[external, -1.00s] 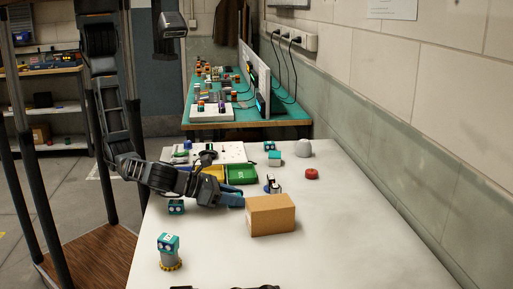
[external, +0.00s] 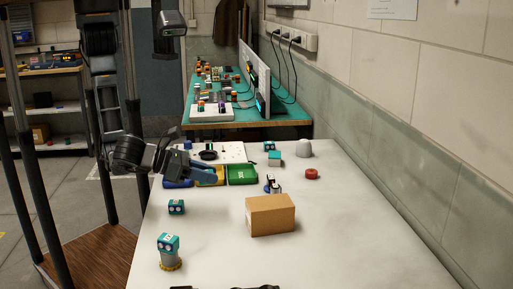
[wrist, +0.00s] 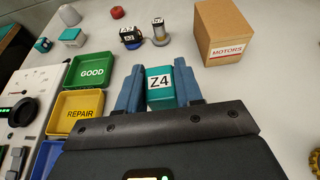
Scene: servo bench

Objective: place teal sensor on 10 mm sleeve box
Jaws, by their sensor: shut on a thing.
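My gripper (wrist: 160,76) is shut on a teal block (wrist: 160,97) with a white Z4 label, held between its two blue fingers in the wrist view. In the external view my gripper (external: 212,176) hangs left of the cardboard box, in front of the coloured bins, and the held block cannot be made out. The cardboard box (wrist: 222,32) reads MOTORS in the wrist view and also stands on the bench in the external view (external: 270,216). I cannot read a 10 mm sleeve label anywhere.
A green GOOD bin (wrist: 91,80) and yellow REPAIR bin (wrist: 80,104) lie left. The bench's right front is clear.

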